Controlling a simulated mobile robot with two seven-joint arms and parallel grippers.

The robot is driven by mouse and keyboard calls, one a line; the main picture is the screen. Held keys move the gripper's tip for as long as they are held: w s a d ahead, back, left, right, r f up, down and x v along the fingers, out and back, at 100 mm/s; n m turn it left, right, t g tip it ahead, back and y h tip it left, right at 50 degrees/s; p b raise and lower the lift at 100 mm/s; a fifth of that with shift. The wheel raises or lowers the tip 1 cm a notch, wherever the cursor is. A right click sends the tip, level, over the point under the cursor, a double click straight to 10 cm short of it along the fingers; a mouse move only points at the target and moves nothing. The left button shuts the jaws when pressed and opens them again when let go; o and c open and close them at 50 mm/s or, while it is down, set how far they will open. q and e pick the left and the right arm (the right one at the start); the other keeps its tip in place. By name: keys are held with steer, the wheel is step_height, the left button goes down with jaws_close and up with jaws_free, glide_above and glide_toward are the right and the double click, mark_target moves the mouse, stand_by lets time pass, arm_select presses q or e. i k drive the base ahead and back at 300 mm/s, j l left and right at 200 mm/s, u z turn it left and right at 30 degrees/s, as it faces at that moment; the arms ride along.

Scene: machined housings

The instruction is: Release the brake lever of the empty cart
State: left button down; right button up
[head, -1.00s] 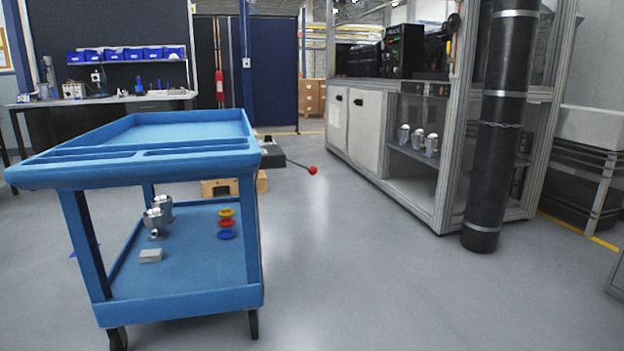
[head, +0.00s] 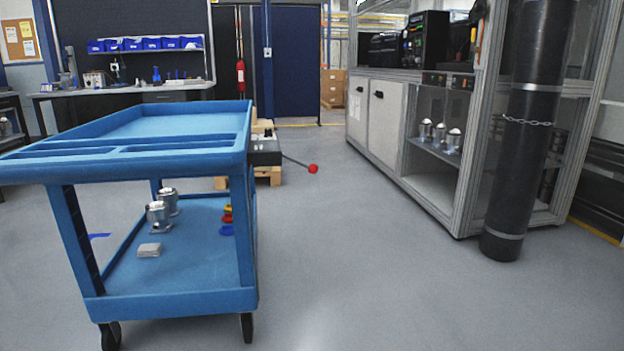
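A blue two-tier cart (head: 170,303) stands close on the left. Its upper tray is empty; its lower shelf carries silver housings (head: 158,214), a small grey block (head: 149,250) and coloured rings (head: 227,222) partly hidden by a corner post. Beyond the cart, a dark lever with a red knob (head: 313,168) sticks out to the right from a low dark grey body (head: 265,155) at a wooden pallet (head: 268,177). The cart hides much of that body, and I cannot tell whether it is a cart. Neither gripper is in view.
A framed cabinet with doors (head: 384,115) and a shelf of housings (head: 440,136) stands on the right, with a black chained cylinder (head: 528,130) at its near corner. A workbench (head: 130,91) is at the back left. The middle floor (head: 340,250) is clear.

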mark_target(313, 169)
steer(key=i+l, duration=0.2)
steer(key=l, duration=0.15)
steer(key=i+l+u, duration=0.15)
steer(key=l, duration=0.2)
steer(key=i+l, duration=0.25)
steer(key=l, duration=0.15)
steer(key=i+l+u, duration=0.1)
steer(key=l, duration=0.25)
steer(key=i+l+u, duration=0.1)
steer(key=i+l, duration=0.15)
steer(key=l, duration=0.15)
steer(key=i+l, duration=0.15)
steer(key=l, duration=0.25)
steer(key=i+l+u, duration=0.1)
steer(key=l, duration=0.3)
steer(key=i+j, duration=0.55)
steer(key=i, duration=0.15)
steer(key=i+j, duration=0.55)
steer(key=i, duration=0.1)
